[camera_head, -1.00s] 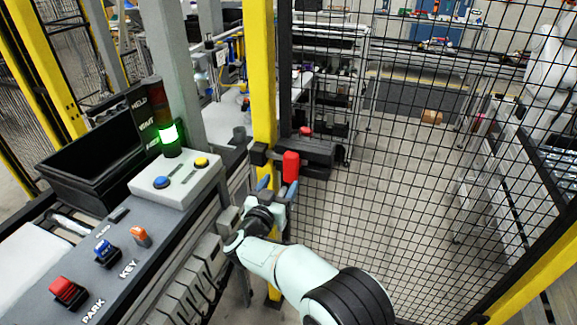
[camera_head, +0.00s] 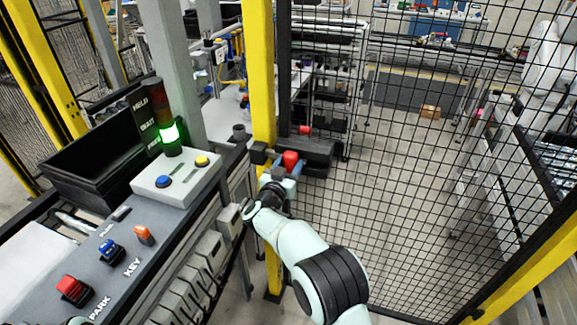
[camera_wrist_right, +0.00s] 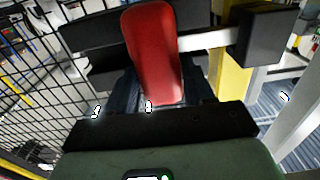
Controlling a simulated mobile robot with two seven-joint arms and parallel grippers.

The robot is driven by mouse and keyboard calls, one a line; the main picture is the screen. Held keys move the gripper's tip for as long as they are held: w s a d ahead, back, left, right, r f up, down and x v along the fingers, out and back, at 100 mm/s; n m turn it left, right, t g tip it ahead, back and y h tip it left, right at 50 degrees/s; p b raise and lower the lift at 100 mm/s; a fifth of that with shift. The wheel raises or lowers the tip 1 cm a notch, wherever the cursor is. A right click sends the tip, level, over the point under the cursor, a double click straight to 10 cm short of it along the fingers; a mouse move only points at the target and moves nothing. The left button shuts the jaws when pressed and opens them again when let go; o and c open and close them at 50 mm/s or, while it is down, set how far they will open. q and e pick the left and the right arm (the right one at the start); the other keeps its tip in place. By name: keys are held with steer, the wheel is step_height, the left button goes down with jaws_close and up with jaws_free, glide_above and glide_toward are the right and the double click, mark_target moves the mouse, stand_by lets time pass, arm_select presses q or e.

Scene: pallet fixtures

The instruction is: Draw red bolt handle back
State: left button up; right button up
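The red bolt handle (camera_head: 290,158) stands on the black bolt by the yellow post of the mesh gate. My right gripper (camera_head: 286,170) is at the handle, with blue fingers beside its lower part. They look spread; I cannot tell whether they touch it. In the right wrist view the red handle (camera_wrist_right: 152,50) fills the upper middle, and its lower end reaches down in front of the gripper's dark palm. A grey bar runs from it to a black block on the right.
The yellow post (camera_head: 262,80) and the black mesh gate (camera_head: 400,180) stand close to my right arm. To the left is a grey console (camera_head: 150,235) with buttons and a key switch, a stack light glowing green (camera_head: 169,133) and a black bin (camera_head: 95,170).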

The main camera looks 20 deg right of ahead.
jaws_close()
arm_select(q)
steer(key=s+f+b, duration=0.2)
steer(key=f, duration=0.1)
arm_select(e)
steer(key=s+d, duration=0.1)
steer(key=d, duration=0.1)
steer(key=s+d, duration=0.1)
steer(key=d, duration=0.1)
steer(key=shift+s+d, duration=0.1)
steer(key=shift+s, duration=0.25)
steer(key=o, duration=0.9)
jaws_free()
steer(key=shift+d, duration=0.1)
steer(key=shift+s, duration=0.1)
